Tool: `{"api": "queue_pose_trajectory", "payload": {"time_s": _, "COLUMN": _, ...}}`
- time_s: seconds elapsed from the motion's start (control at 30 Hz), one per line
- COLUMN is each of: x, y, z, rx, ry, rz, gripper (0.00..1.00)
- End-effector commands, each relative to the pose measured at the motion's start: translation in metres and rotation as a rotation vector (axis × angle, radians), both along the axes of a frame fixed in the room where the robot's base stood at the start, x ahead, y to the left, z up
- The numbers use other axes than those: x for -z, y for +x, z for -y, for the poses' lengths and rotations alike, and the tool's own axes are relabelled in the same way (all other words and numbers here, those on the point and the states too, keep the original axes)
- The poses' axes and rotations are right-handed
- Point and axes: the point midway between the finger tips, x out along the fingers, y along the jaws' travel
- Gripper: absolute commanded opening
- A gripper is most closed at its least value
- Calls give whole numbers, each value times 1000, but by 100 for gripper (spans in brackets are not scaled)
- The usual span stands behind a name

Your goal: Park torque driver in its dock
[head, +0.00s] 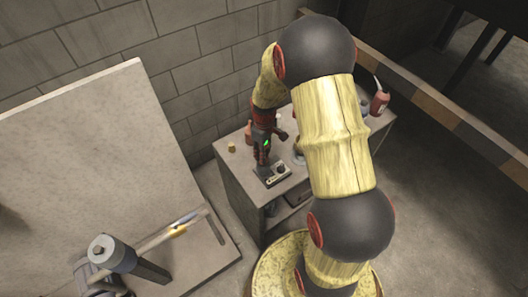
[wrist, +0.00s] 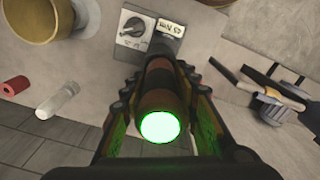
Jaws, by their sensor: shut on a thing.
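The torque driver (wrist: 160,100) is a dark cylinder whose near end glows green in the wrist view. My gripper (wrist: 157,80) is shut on it, with one finger on each side. In the head view my gripper (head: 263,131) is over the workbench, and the driver's green light (head: 266,144) shows between its dark fingers. A small grey unit with a black knob and an "Nm" label, which looks like the dock (wrist: 134,28), lies just beyond the driver. It also shows in the head view (head: 274,174), just below the gripper. The driver's far end is hidden, so I cannot tell whether it touches the dock.
In the wrist view a red roll (wrist: 15,85), a clear tube (wrist: 58,99) and a dark metal tool (wrist: 270,93) lie around the driver. A block wall (head: 200,75) stands behind.

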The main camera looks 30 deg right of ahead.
Motion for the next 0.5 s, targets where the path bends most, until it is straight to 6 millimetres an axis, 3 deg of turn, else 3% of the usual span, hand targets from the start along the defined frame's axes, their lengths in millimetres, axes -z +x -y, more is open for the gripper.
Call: {"api": "queue_pose_trajectory", "payload": {"time_s": 0.5, "x": 5, "y": 1, "z": 0, "rx": 0, "ry": 0, "rz": 2, "gripper": 0}}
